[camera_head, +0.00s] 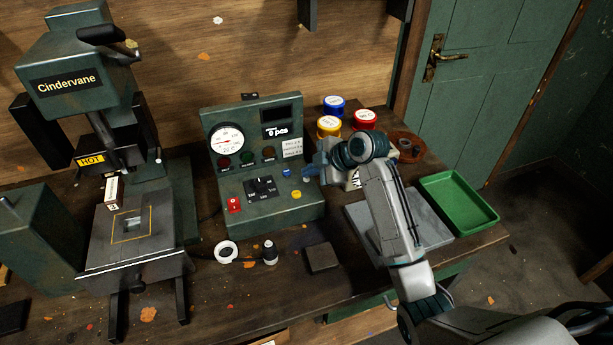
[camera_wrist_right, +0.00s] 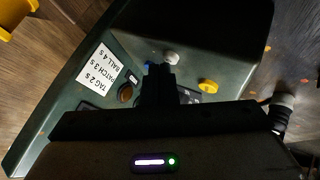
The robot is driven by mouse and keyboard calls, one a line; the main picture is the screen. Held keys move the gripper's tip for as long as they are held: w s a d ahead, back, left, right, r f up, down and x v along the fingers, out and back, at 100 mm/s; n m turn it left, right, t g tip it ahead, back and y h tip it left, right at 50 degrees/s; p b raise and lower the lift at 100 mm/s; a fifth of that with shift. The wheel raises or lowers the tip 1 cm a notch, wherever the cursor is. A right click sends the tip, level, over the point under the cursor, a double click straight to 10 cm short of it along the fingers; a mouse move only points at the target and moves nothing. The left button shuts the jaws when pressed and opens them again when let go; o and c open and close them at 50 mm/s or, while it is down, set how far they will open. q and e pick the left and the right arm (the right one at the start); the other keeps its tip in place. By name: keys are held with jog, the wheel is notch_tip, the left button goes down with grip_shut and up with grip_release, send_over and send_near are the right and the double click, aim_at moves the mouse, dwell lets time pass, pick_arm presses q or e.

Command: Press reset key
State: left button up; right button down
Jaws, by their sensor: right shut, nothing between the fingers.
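The green control box (camera_head: 262,208) stands on the workbench with a round gauge, a display reading "0 pcs", a dial and small coloured buttons. A blue button (camera_head: 286,173) and a yellow button (camera_head: 296,194) are on its right side. My right gripper (camera_head: 307,173) is shut and empty, just right of the blue button. In the right wrist view the shut fingers (camera_wrist_right: 158,78) lie over the panel, partly hiding the blue button (camera_wrist_right: 147,65), with the yellow button (camera_wrist_right: 208,86) to their right. I cannot tell whether they touch it. No key label is readable as reset. My left gripper is not in view.
A press marked "Cindervane" (camera_head: 68,82) with a "HOT" label stands left. A red switch (camera_head: 234,204) is on the box front. Coloured tins (camera_head: 329,126), a grey slab (camera_head: 366,232) and a green tray (camera_head: 457,203) lie to the right. A dark block (camera_head: 321,258) lies in front.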

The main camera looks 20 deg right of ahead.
jog(key=shift+r+p, duration=0.3)
jog(key=shift+r, duration=0.3)
notch_tip(320, 180, up, 5)
jog(key=p, duration=0.4)
jog(key=shift+d+f, duration=0.1)
dwell(0.6)
